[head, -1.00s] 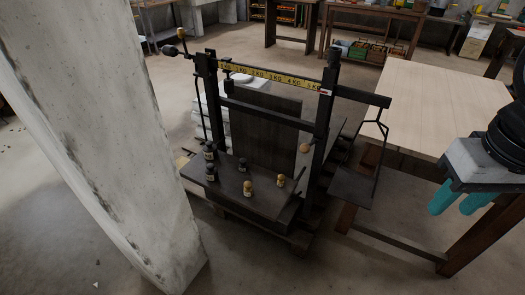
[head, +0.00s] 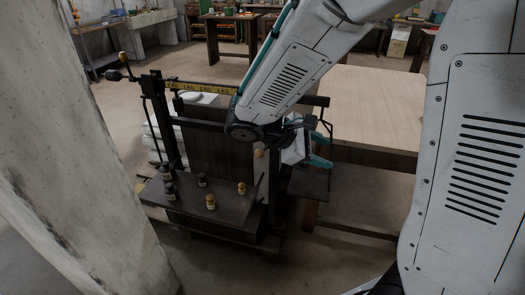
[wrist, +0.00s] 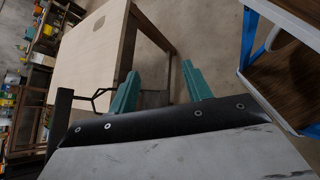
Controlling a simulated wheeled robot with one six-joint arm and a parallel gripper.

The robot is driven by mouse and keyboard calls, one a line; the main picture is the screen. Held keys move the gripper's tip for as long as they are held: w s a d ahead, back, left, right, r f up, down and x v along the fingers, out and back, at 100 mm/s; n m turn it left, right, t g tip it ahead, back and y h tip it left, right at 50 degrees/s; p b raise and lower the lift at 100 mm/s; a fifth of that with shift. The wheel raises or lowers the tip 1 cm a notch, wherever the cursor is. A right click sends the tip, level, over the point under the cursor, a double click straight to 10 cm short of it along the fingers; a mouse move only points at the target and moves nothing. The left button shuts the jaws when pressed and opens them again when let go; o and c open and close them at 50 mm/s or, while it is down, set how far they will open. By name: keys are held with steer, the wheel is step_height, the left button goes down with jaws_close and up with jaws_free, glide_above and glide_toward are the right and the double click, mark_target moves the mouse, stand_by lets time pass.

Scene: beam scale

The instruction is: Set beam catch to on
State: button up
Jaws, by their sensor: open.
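The dark beam scale (head: 222,150) stands left of centre in the head view. Its beam carries a yellow graduated strip (head: 200,87), partly hidden by my arm. A lever with an orange-brown knob (head: 124,57) rises at the beam's left end, near a black ball (head: 113,75). Another round wooden knob (head: 259,154) shows at the right post. I cannot tell which part is the beam catch, or its setting. The fingers also show in the wrist view (wrist: 162,90).
Several small weights, one brass-coloured (head: 211,202), stand on the scale platform (head: 185,205). A light wooden table (head: 375,105) is close on the right. A concrete pillar (head: 60,170) blocks the left front. Open floor (head: 330,255) shows in front of the table.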

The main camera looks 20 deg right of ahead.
steer(key=w+a+f+n+t+h, duration=0.3)
steer(key=w+a+f+n+t, duration=0.15)
steer(key=w+f+n, duration=0.35)
steer(key=n+t, duration=0.8)
glide_toward(262, 150)
steer(key=w+d+f, duration=0.1)
steer(key=w+d, duration=0.2)
steer(key=shift+y, duration=0.3)
steer(key=x, duration=0.7)
steer(key=shift+w+d, duration=0.1)
steer(key=shift+d, duration=0.1)
jaws_close()
steer(key=shift+a, duration=0.1)
